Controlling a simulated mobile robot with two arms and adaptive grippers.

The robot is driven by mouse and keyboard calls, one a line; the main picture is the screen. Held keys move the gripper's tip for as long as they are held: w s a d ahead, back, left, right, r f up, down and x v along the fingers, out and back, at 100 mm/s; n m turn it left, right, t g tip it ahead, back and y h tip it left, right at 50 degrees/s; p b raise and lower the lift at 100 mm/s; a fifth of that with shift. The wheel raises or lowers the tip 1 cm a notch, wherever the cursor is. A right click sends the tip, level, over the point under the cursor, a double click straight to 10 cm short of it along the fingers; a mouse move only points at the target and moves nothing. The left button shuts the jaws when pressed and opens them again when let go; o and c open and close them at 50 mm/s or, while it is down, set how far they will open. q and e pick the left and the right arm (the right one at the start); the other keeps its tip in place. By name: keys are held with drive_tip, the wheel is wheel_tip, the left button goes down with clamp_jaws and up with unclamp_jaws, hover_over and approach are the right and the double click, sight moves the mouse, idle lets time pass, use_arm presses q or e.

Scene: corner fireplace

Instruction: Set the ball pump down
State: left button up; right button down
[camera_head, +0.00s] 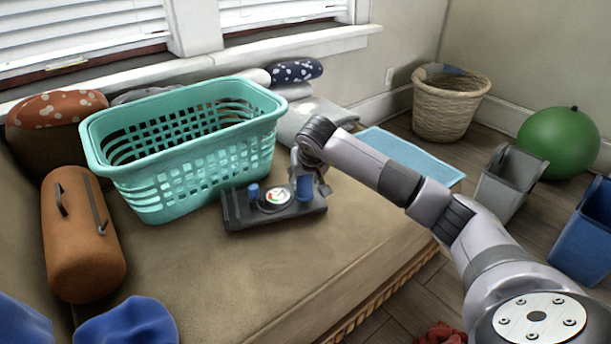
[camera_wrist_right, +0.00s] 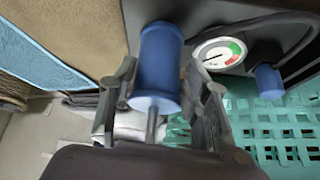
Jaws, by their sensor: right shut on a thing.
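The ball pump (camera_head: 236,212) is a dark flat base with a round gauge and blue parts. It rests on the tan cushioned seat (camera_head: 290,265), in front of the teal basket. My right gripper (camera_head: 306,180) is at the pump's right end, around its blue handle. In the right wrist view, the fingers of the gripper (camera_wrist_right: 160,100) stand on both sides of the blue cylinder (camera_wrist_right: 160,60), with the gauge (camera_wrist_right: 219,54) beside it. The pump's far underside is hidden. My left gripper is not in view.
A teal laundry basket (camera_head: 190,172) stands right behind the pump. A brown cylindrical bag (camera_head: 80,250) lies at left. A wicker basket (camera_head: 448,108), green ball (camera_head: 558,143), grey bin (camera_head: 507,185) and blue bin (camera_head: 588,238) are on the floor at right. The seat's front is clear.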

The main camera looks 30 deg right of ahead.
drive_tip(key=shift+b+x, duration=0.6)
drive_tip(key=shift+x, duration=0.3)
drive_tip(key=c, duration=1.3)
unclamp_jaws()
drive_tip(key=shift+s+a+f, duration=0.2)
drive_tip(key=shift+s+f, duration=0.05)
drive_tip(key=shift+f, duration=0.1)
drive_tip(key=o, duration=0.4)
drive_tip(key=shift+r, duration=0.1)
drive_tip(key=shift+o, duration=0.2)
drive_tip(key=shift+r, duration=0.1)
